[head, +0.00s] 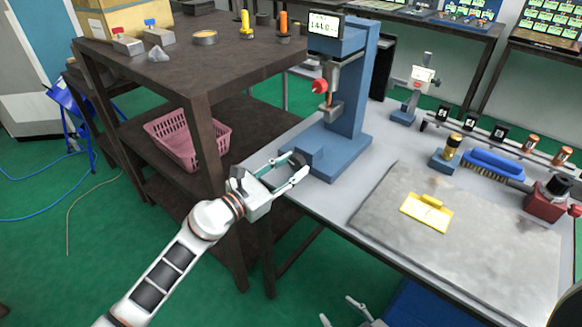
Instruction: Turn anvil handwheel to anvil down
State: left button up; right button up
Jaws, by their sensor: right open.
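The blue bench machine (355,85) with a lit display stands at the left end of the grey table. A red knob (320,86) sits on the left of its spindle area. A small dark part (298,158) shows at the front of its base; I cannot tell whether it is the anvil handwheel or a fingertip. My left gripper (298,165) is in front of the base with its fingers apart, close to that part; contact is unclear. My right gripper (343,311) is open and empty at the bottom edge, below the table, mostly cut off.
A dark shelf bench (185,75) with a pink basket (190,140) stands to the left. On the table are a grey plate (480,245), a yellow piece (427,212), a blue brush (493,165) and a small grey stand (411,95). Green floor is open at lower left.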

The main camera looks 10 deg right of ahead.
pick_arm(q)
jog(key=shift+n, duration=0.3)
jog(key=shift+s+f+n+t+p, duration=0.1)
jog(key=shift+n+t+p, duration=0.25)
jog(key=shift+n, duration=2.85)
jog(key=o, duration=1.1)
jog(key=v, duration=1.2)
jog(key=shift+f, duration=0.1)
